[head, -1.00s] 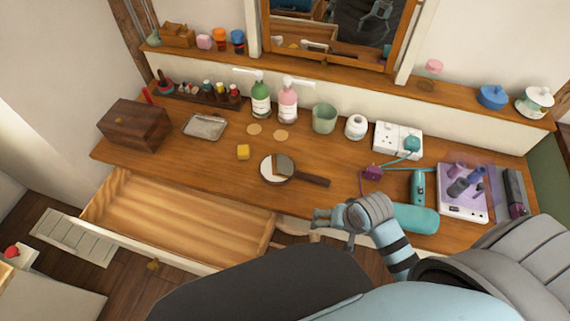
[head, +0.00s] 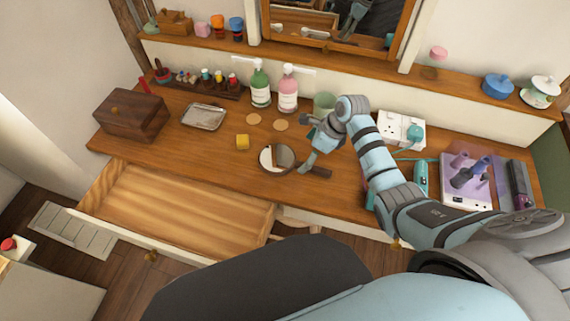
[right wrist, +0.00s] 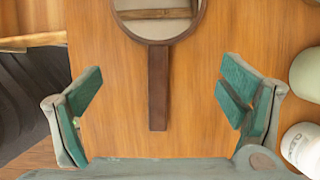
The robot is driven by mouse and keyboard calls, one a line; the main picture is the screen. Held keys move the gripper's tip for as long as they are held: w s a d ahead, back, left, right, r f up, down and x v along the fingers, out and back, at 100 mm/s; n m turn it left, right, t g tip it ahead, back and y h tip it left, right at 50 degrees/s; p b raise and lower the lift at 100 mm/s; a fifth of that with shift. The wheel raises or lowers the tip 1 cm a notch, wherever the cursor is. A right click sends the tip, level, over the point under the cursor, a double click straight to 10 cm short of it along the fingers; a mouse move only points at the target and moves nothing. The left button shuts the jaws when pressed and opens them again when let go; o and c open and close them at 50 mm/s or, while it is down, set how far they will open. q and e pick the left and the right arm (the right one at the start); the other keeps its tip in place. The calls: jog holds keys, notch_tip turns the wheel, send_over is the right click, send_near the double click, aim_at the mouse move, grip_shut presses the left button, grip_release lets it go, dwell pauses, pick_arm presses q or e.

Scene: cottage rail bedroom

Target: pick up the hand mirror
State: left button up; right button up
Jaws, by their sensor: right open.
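The hand mirror (head: 277,158) lies flat on the wooden dressing table, with a round glass, a dark rim and a brown handle pointing right. My right gripper (head: 308,150) is above the handle in the head view and hides part of it. In the right wrist view, the mirror handle (right wrist: 158,88) runs down between the two spread green fingers of my right gripper (right wrist: 160,100). The fingers are open, one on each side of the handle, and do not touch it. The round mirror head is cut off at the top. My left gripper is not in view.
A yellow block (head: 242,142) and two round coasters lie near the mirror. A green cup (head: 324,103), pump bottles (head: 288,90) and a power socket (head: 402,127) stand behind. An open drawer (head: 185,210) juts out at the front left.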

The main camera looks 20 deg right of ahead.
aim_at(298, 163)
jog(key=b+x, duration=0.2)
jog(key=x, duration=0.3)
jog(key=shift+w+a+f, duration=0.1)
jog(key=shift+a+f, duration=0.2)
jog(key=shift+c, duration=0.8)
jog(key=shift+r, duration=0.1)
grip_shut()
